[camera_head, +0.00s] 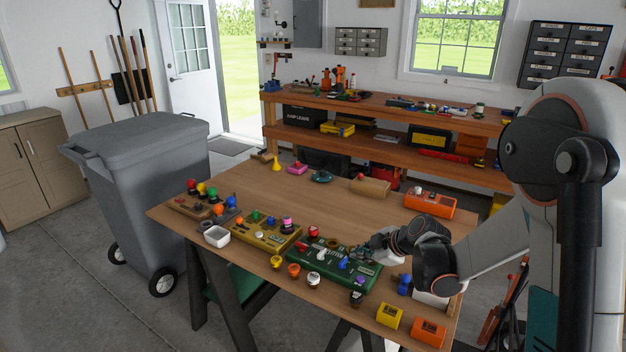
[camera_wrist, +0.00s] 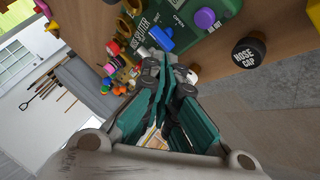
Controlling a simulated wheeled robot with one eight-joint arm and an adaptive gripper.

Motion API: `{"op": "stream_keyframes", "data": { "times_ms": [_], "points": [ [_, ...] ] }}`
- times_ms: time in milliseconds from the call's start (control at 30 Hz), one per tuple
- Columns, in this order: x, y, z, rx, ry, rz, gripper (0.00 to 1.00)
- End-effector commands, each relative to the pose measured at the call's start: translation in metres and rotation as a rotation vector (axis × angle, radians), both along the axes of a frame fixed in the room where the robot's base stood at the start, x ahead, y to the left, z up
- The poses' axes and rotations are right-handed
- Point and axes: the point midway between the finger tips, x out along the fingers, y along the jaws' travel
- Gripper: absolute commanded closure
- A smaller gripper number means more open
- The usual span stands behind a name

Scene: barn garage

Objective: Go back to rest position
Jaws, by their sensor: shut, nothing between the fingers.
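My gripper (camera_head: 368,248) is shut and empty in the head view, low over the right part of the wooden table, at the right end of the green control box (camera_head: 330,276). In the wrist view my gripper (camera_wrist: 166,66) shows its teal fingers together, with the green box (camera_wrist: 215,45) just beyond them. A blue knob (camera_wrist: 160,38) and a purple knob (camera_wrist: 205,18) on the box are close to the fingers. I cannot tell whether the fingertips touch the box. My arm reaches in from the right of the head view.
The wooden table (camera_head: 325,203) has free room in its middle. A yellow control box (camera_head: 262,237) stands left of the green one. Several caps line the front edge, including a black "HOSE CAP" (camera_wrist: 249,52). A grey wheeled bin (camera_head: 150,200) stands left; a shelf bench (camera_head: 385,102) stands behind.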

Motion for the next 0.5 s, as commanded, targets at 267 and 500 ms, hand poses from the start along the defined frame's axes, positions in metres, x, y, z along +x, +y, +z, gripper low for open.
{"op": "stream_keyframes", "data": {
  "times_ms": [267,500],
  "points": [
    [-0.047,0.008,0.057,0.061,0.112,-0.186,1.0],
    [-0.103,0.012,0.101,0.126,0.206,-0.393,1.0]
  ]
}}
